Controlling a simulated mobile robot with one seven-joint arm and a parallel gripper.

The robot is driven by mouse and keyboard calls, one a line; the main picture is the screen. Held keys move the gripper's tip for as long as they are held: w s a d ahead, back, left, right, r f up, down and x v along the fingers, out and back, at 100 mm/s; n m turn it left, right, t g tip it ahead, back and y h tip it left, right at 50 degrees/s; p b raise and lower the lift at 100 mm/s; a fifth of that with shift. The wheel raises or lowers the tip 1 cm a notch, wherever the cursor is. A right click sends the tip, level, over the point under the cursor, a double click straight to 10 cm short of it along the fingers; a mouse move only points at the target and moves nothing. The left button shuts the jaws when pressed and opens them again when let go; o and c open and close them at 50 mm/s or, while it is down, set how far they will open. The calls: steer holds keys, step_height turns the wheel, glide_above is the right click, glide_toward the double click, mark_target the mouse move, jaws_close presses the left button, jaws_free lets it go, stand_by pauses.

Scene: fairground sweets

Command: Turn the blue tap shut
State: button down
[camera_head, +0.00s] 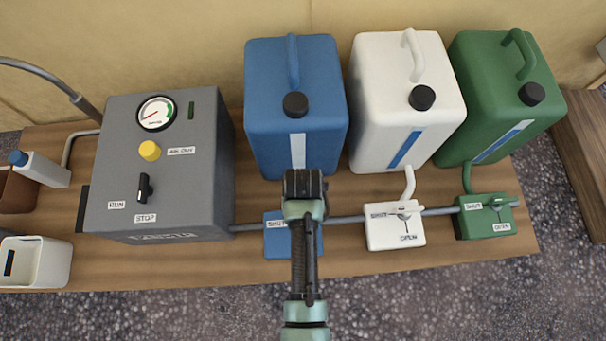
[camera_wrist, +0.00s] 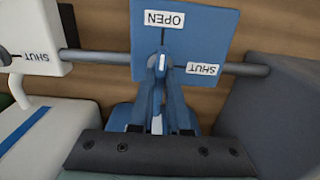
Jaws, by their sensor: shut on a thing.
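The blue tap block (camera_wrist: 200,38) is near the top middle of the wrist view, set on a grey pipe. Its OPEN label is at the top and its SHUT label at the right. A thin pointer on the tap points towards OPEN. My gripper (camera_wrist: 160,68) is shut on the blue tap's handle; its fingers hide most of the handle. In the head view the blue tap block (camera_head: 276,243) sits low in the middle, partly covered by my arm. My fingertips are hidden there.
A grey pump box (camera_head: 165,190) stands left of the tap. Behind are a blue canister (camera_head: 270,130), a white one (camera_head: 385,80) and a green one (camera_head: 480,60). White (camera_head: 380,239) and green (camera_head: 470,229) tap blocks sit to the right along the pipe (camera_head: 345,219).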

steer(key=shift+r+m+p, duration=0.15)
steer(key=shift+m+p, duration=0.15)
steer(key=shift+p, duration=0.05)
steer(key=m+p, duration=0.2)
steer(key=p, duration=0.1)
steer(key=shift+r+m, duration=0.15)
steer(key=shift+m, duration=0.15)
steer(key=m+p, duration=0.4)
steer(key=m, duration=0.1)
steer(key=m+p, duration=0.1)
steer(key=m, duration=0.1)
steer(key=m+p, duration=0.1)
steer(key=m, duration=0.1)
steer(key=shift+f+m, duration=0.2)
steer(key=shift+m, duration=0.2)
steer(key=m+p, duration=0.1)
steer(key=m, duration=0.3)
steer(key=shift+f+m, duration=0.1)
steer(key=shift+m, duration=0.3)
steer(key=c, duration=0.9)
jaws_free()
